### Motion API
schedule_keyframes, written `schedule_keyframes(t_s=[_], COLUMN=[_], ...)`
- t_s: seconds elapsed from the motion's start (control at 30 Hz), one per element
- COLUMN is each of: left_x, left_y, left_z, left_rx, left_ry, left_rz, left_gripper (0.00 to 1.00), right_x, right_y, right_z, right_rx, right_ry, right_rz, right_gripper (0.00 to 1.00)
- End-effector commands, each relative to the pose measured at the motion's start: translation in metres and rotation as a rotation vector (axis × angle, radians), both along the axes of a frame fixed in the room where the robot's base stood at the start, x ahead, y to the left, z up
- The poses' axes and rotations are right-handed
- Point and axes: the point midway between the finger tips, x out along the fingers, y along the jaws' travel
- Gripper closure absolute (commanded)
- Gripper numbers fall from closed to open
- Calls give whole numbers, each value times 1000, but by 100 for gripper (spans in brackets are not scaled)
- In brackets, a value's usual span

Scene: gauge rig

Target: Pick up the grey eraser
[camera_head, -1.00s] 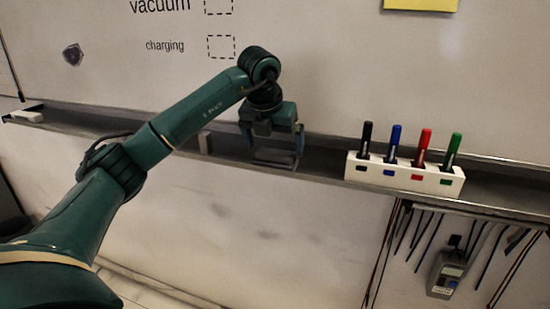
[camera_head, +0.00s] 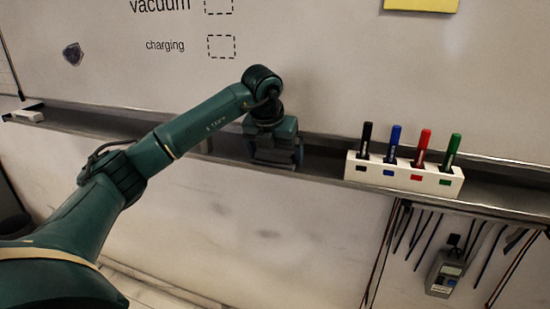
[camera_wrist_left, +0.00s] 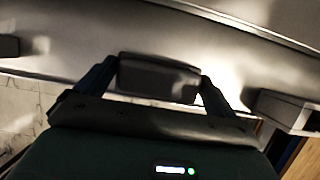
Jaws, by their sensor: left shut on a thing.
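The grey eraser (camera_wrist_left: 157,79) shows in the left wrist view as a dark grey block with rounded corners. It sits between the two fingers of my left gripper (camera_wrist_left: 160,84), with a finger against each end. In the head view my left gripper (camera_head: 275,155) points down at the tray below the whiteboard. There the gripper mostly hides the eraser, and I cannot tell whether the eraser still touches the tray. My right gripper is not in view.
The metal tray (camera_head: 328,161) runs along the board. A white holder (camera_head: 404,177) with black, blue, red and green markers stands on it to the right. A white block (camera_head: 26,116) lies at the far left end. Cables and a grey meter (camera_head: 446,273) hang below.

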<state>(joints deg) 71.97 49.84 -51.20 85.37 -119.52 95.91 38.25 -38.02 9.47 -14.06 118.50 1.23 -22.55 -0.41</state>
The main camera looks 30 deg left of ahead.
Motion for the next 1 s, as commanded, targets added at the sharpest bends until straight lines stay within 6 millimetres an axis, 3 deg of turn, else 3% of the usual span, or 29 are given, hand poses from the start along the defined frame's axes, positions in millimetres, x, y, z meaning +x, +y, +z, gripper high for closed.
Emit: schedule_keyframes(t_s=[0.27,0.5,0.67,1.0], left_x=[1,-1,-34,-125], left_y=[0,0,-7,-29], left_z=[9,37,32,32], left_rx=[0,0,3,4], left_ry=[-3,-5,-2,-4], left_rz=[0,0,-3,-2], left_gripper=[29,29,29,29], right_x=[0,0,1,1], right_y=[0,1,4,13], right_z=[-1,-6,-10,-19], right_rx=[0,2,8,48], right_ry=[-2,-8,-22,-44], right_rz=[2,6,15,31], right_gripper=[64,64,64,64])
